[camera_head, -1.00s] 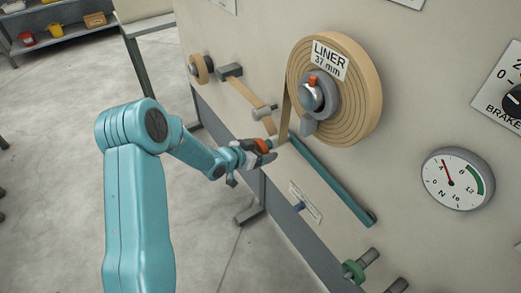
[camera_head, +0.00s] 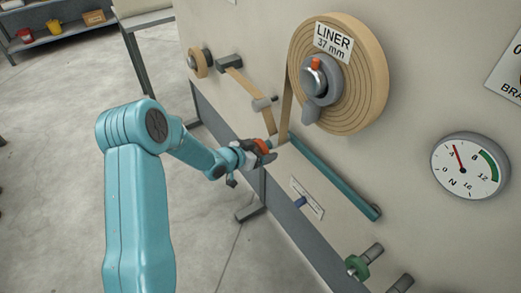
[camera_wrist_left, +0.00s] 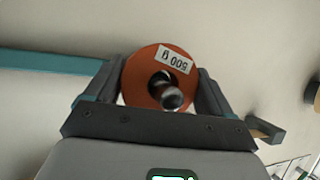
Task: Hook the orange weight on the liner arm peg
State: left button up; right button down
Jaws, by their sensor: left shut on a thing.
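The orange weight (camera_head: 262,146) is a ring labelled 500 g, and it also shows in the left wrist view (camera_wrist_left: 148,70). My left gripper (camera_head: 266,150) is shut on it, with one finger on each side of its rim. The teal liner arm (camera_head: 335,180) slants down to the right on the panel, and the weight is at its upper left end. In the left wrist view the arm (camera_wrist_left: 45,62) runs behind the weight. A shiny round peg end (camera_wrist_left: 171,97) shows in the weight's hole, toward its lower right side. I cannot tell how far the weight is on the peg. My right gripper is not in view.
The tan liner roll (camera_head: 366,80) is on the panel above the weight, and its strip runs down close to my gripper. A gauge (camera_head: 470,166) is at the right. A green knob (camera_head: 357,267) projects low on the panel. Open floor (camera_head: 60,170) lies to the left.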

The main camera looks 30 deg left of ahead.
pick_arm(q)
jog(key=shift+f+b, duration=1.4)
jog(key=shift+f, duration=0.2)
jog(key=o, duration=1.9)
jog(key=shift+c, duration=0.2)
jog(key=shift+s, duration=0.1)
jog(key=p+v, duration=0.1)
jog(key=v, duration=1.5)
jog(key=d+f+g+h+p, duration=0.2)
jog(key=d+f, duration=0.2)
jog(key=d, duration=0.7)
jog(key=d+f+g+h+p, duration=0.2)
jog(key=d+f, duration=0.1)
jog(key=d, duration=0.8)
jog(key=s+d+f+n+g+y, duration=0.1)
jog(key=s+d+f+n+g, duration=0.1)
jog(key=s+f+g, duration=0.2)
jog(key=s+d+f+n+g+y, duration=0.1)
jog(key=s+f+g, duration=0.3)
jog(key=s, duration=0.7)
notch_tip(320, 180, down, 2)
jog(key=shift+d+f+n, duration=0.25)
jog(key=shift+d+n, duration=0.35)
jog(key=shift+d, duration=0.05)
